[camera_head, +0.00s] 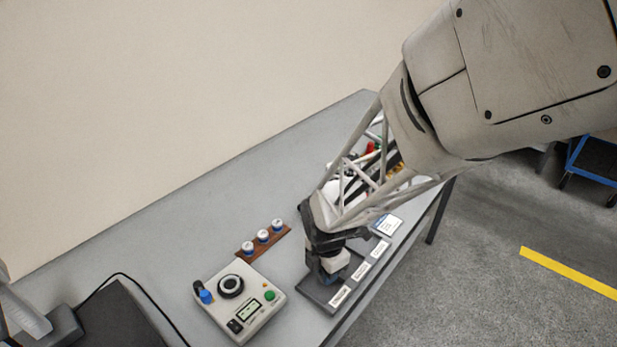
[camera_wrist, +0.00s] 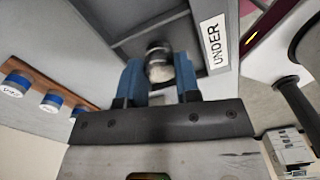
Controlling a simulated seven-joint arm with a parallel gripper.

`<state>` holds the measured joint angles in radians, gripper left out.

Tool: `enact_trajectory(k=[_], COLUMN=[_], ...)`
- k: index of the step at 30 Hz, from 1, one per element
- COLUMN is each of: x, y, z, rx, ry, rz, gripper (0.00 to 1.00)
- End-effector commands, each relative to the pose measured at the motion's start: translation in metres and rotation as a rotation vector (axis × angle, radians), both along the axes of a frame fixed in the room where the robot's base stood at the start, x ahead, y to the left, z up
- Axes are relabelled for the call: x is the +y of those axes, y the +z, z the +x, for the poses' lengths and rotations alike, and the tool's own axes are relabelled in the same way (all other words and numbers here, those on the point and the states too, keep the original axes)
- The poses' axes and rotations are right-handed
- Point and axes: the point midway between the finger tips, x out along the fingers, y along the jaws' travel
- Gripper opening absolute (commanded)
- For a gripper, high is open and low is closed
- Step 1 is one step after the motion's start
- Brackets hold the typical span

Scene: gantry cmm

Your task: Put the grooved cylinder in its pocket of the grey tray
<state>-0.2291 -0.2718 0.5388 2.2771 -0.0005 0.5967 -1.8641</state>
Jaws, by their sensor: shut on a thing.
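The grey tray (camera_head: 314,293) lies along the front edge of the table, with white labels on its near rim. My gripper (camera_head: 328,277) is over its near-left end in the head view. In the wrist view my gripper (camera_wrist: 159,72) is shut on the grooved cylinder (camera_wrist: 158,62), which shows a pale end and a dark band between the two blue fingers. The cylinder is over or in the tray compartment beside the "UNDER" label (camera_wrist: 213,40). I cannot tell whether it touches the pocket floor. In the head view my gripper hides the cylinder.
A brown rack (camera_head: 244,253) with three white-and-blue pieces stands behind the tray. A control box (camera_head: 262,311) with a dial and buttons stands to the left of the tray. A white-and-blue card (camera_head: 388,224) lies near the tray's far end. The table's back left is clear.

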Motion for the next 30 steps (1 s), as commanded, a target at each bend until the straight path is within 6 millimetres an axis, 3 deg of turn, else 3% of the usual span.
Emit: enact_trajectory(k=[30], x=[0.0], y=[-0.0088], z=[-0.0002], rx=[0.001], ry=[0.0], rz=[0.0], gripper=[0.03])
